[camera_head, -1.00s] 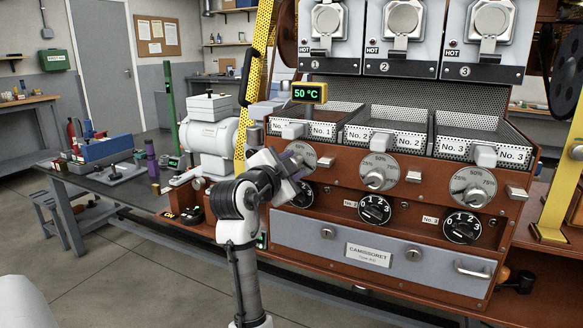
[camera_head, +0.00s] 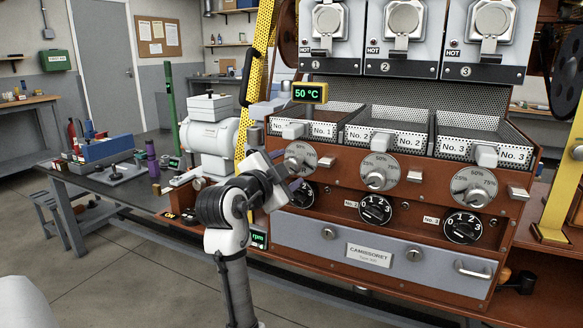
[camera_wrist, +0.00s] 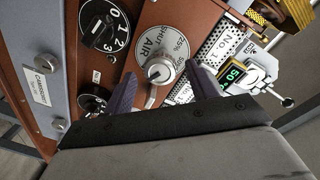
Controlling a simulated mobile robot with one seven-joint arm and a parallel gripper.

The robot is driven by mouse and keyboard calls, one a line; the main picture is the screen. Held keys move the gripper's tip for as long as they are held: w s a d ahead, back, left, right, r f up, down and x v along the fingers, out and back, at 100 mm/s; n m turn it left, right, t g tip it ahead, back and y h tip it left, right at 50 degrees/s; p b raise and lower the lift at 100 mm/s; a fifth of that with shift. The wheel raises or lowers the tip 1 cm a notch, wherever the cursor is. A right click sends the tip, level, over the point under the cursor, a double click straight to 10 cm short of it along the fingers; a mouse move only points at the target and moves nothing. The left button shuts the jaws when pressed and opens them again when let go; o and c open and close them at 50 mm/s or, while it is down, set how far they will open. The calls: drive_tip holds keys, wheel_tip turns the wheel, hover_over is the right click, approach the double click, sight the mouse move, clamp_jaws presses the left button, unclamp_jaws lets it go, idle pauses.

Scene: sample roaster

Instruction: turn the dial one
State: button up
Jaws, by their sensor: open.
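Dial one (camera_head: 298,154), a round grey dial marked in percent, is on the left of the brown machine front, below the No. 1 tray. In the wrist view its face (camera_wrist: 149,45) reads SHUT and AIR, and its light grey knob (camera_wrist: 159,71) appears between my two dark fingers. My gripper (camera_head: 279,166) is just left of and in front of the dial in the head view. It is open and empty, also in the wrist view (camera_wrist: 162,75). I cannot tell whether a finger touches the knob.
Similar dials (camera_head: 379,171) line the panel to the right. A green 50 °C display (camera_head: 309,93) stands above. A white machine (camera_head: 208,140) stands left of my gripper.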

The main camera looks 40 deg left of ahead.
drive_tip(key=v, duration=1)
drive_tip(key=shift+s, duration=0.3)
